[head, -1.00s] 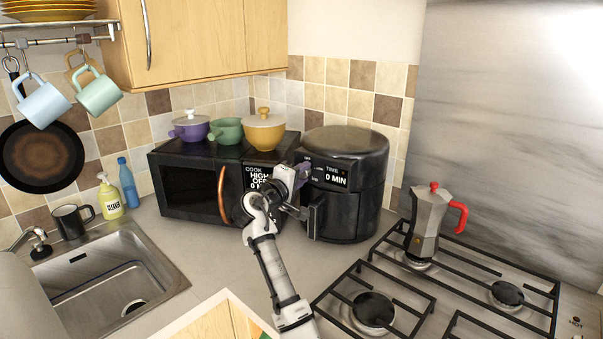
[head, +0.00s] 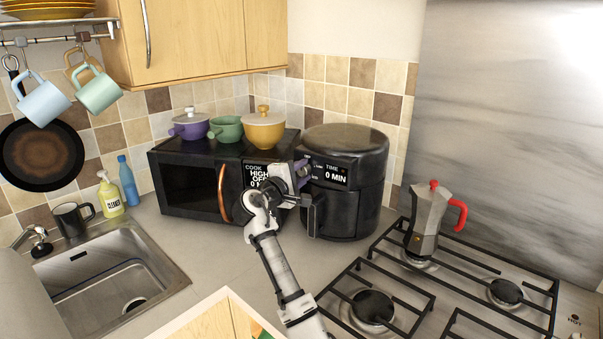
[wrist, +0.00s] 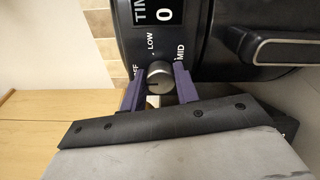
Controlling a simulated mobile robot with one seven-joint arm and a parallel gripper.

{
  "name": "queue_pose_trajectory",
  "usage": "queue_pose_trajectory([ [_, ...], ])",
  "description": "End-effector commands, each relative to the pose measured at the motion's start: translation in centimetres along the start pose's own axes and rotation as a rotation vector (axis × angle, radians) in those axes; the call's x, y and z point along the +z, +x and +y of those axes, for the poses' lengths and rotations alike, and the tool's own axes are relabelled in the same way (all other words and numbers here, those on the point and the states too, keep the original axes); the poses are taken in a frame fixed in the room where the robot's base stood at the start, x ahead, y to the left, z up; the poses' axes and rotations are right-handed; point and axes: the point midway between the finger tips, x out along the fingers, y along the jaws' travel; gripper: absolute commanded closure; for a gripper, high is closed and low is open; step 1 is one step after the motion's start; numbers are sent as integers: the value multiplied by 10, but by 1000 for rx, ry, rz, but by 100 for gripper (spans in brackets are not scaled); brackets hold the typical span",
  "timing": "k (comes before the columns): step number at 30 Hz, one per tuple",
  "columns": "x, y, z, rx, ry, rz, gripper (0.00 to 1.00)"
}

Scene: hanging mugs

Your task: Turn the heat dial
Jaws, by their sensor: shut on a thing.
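The heat dial (wrist: 159,77) is a round grey knob on the front of the black air fryer (head: 345,205). In the wrist view, the labels LOW and MID and a partly hidden OFF stand around it, with a dark pointer line on its face. My gripper (wrist: 159,88) has its two purple fingers on either side of the dial, shut on it. In the head view, my gripper (head: 303,172) is at the left of the air fryer's front panel, and my wrist hides the dial there.
The air fryer's handle (wrist: 285,45) sticks out close to my gripper. A black microwave (head: 200,190) with several pots on top stands at the left. A moka pot (head: 427,222) stands on the gas hob at the right. The counter in front is clear.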

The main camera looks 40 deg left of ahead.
Motion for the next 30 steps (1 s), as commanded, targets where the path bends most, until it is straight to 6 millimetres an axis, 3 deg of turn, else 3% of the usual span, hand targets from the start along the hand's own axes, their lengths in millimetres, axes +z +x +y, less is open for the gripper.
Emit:
queue_pose_trajectory([
  [5, -1, -1, 0, 0, -2, 2, 92],
  [6, -1, -1, 0, 0, -2, 2, 67],
  [11, -1, 0, 0, 0, -1, 1, 48],
  [22, -1, -7, -1, 2, 1, 1, 48],
  [26, -2, -27, -3, 2, 3, 3, 48],
  [30, -2, -59, -5, 2, 3, 4, 48],
])
